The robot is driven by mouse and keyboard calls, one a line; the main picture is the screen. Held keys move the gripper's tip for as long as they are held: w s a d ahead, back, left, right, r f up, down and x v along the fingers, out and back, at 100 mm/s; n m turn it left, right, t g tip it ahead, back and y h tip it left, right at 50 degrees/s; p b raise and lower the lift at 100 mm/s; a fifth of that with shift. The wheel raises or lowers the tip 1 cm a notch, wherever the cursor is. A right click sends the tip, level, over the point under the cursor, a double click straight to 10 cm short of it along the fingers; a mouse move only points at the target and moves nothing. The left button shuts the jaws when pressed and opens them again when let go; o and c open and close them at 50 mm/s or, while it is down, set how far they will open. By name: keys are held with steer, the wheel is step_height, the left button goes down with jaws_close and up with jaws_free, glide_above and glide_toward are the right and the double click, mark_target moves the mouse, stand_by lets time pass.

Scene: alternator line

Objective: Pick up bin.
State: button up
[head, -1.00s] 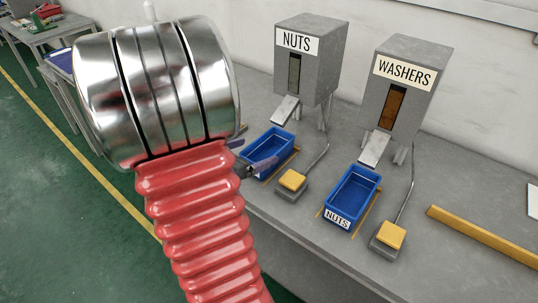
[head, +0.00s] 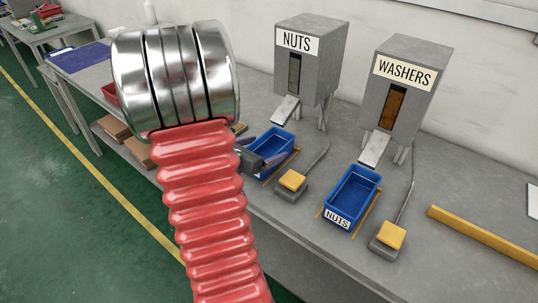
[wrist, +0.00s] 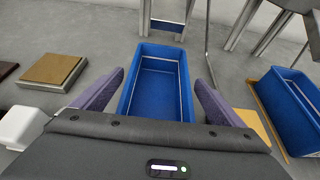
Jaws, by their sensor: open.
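A blue bin (head: 268,148) stands on the bench in front of the dispenser labelled NUTS (head: 306,62). The bin looks empty. In the wrist view the same bin (wrist: 158,92) lies between the two purple fingers of my gripper (wrist: 160,102), which are open on either side of its near part. I cannot tell if either finger touches it. In the head view my gripper (head: 266,157) is at the bin's near end, and my red and silver arm hides part of it. A second blue bin (head: 352,194), with a NUTS label, stands before the WASHERS dispenser (head: 404,85).
Yellow-topped pedestals stand beside the bins, one (head: 292,180) between them and one (head: 390,236) right of the second bin. The second bin shows at right in the wrist view (wrist: 290,105). A yellow bar (head: 485,238) lies on the bench at right.

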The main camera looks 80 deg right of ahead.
steer(key=shift+x, duration=1.3)
steer(key=shift+c, duration=0.4)
steer(key=c, duration=1.2)
steer(key=shift+o, duration=0.2)
steer(key=shift+r, duration=0.15)
steer(key=shift+r, duration=0.9)
steer(key=shift+w+r, duration=0.1)
steer(key=shift+r, duration=0.75)
steer(key=w+a, duration=0.3)
steer(key=a, duration=0.5)
steer(key=w+a, duration=0.4)
steer(key=a, duration=0.4)
steer(key=shift+a+f, duration=0.15)
steer(key=shift+a, duration=0.15)
